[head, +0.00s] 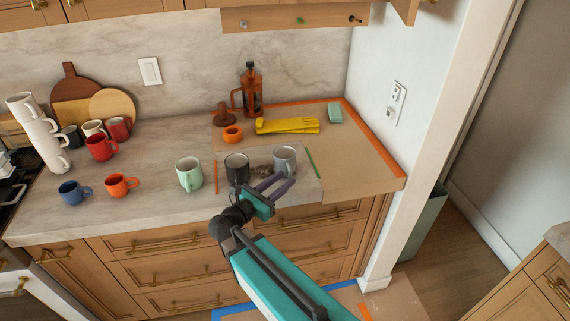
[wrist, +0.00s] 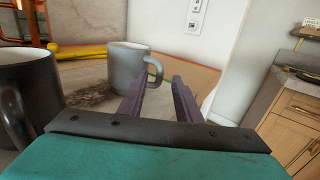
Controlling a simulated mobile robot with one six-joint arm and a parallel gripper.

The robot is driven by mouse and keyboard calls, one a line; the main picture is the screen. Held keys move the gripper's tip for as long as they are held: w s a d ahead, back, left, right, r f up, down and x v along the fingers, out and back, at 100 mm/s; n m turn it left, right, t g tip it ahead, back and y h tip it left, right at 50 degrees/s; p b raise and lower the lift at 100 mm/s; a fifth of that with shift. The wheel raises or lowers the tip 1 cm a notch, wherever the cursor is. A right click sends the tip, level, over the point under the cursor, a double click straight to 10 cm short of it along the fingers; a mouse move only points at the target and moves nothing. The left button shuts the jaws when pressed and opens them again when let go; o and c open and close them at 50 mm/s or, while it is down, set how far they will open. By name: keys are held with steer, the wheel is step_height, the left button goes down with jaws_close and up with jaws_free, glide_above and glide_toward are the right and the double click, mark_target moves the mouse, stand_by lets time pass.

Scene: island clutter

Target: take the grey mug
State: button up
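The grey mug (head: 285,160) stands upright on the counter, close to its front edge. In the wrist view the grey mug (wrist: 122,68) is just ahead, and its handle points right, towards the gap between my fingers. My gripper (head: 282,184) is open and empty, a little in front of the mug. In the wrist view my gripper (wrist: 160,84) shows both purple fingers apart; the left fingertip overlaps the mug's lower part. I cannot tell whether it touches.
A black mug (head: 237,168) stands close left of the grey mug, also large in the wrist view (wrist: 32,92). A mint mug (head: 189,174) is further left. A wall rises at right.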

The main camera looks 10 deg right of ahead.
steer(key=shift+x, duration=1.1)
jaws_close()
